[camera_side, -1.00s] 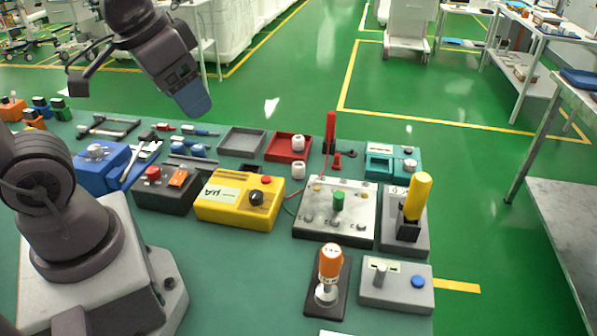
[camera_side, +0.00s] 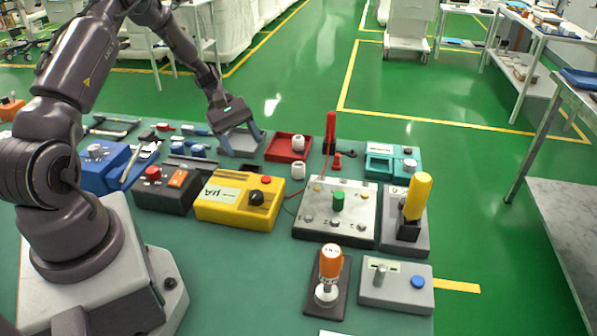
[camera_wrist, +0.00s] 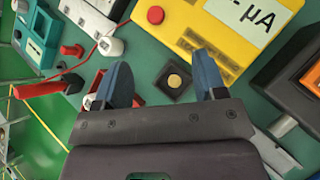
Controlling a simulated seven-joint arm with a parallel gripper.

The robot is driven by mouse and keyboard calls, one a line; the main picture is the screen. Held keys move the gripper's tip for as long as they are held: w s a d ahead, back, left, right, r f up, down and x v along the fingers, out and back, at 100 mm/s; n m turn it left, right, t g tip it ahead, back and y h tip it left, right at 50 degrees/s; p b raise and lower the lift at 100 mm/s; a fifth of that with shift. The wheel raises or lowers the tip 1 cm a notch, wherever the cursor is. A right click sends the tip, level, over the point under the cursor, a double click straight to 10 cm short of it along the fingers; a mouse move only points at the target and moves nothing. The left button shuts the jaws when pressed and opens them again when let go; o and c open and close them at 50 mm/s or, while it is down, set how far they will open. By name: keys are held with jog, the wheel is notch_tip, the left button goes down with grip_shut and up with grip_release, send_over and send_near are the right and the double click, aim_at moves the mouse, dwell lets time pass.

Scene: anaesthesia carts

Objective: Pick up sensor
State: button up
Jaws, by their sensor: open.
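No part is labelled as the sensor. A small black square block with a round gold face (camera_wrist: 174,81), possibly the sensor, lies on the green bench top in the wrist view. In the side view a dark block (camera_side: 251,169) shows partly behind the yellow meter box. My gripper (camera_side: 243,145) is open and points down over the back of the bench, by the grey tray. In the wrist view its blue fingers (camera_wrist: 163,72) are apart and empty, and the black block appears between them, below. Its height above the block is hard to tell.
The yellow meter box (camera_side: 235,200) stands close in front of the dark block. A red tray (camera_side: 281,148) with a white knob-like part is right of my gripper. A white part (camera_side: 298,171) and a metal control box (camera_side: 335,212) are nearby.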

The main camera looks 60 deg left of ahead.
aim_at(293, 164)
jog(key=a+f+n+t, duration=0.1)
jog(key=f, duration=0.1)
jog(key=w+a+f+n+t+h, duration=0.1)
jog(key=n, duration=0.1)
jog(key=w+a+f+n+t+h, duration=0.1)
jog(key=f, duration=0.1)
jog(key=shift+w+a+f+n, duration=0.1)
jog(key=shift+a+f+n, duration=0.2)
jog(key=shift+f+n, duration=0.1)
jog(key=w+r, duration=0.1)
jog(key=w+a+n+t, duration=0.1)
jog(key=w+r+t, duration=0.1)
jog(key=shift+a+r+n+h, duration=0.3)
jog(key=shift+a+r, duration=0.05)
jog(key=shift+a, duration=0.05)
jog(key=shift+d+n, duration=0.3)
jog(key=x, duration=1.2)
jog(key=shift+w+d+f, duration=0.1)
jog(key=shift+d+f, duration=0.05)
jog(key=shift+d, duration=0.2)
jog(key=c, duration=1)
jog(key=shift+c, duration=0.2)
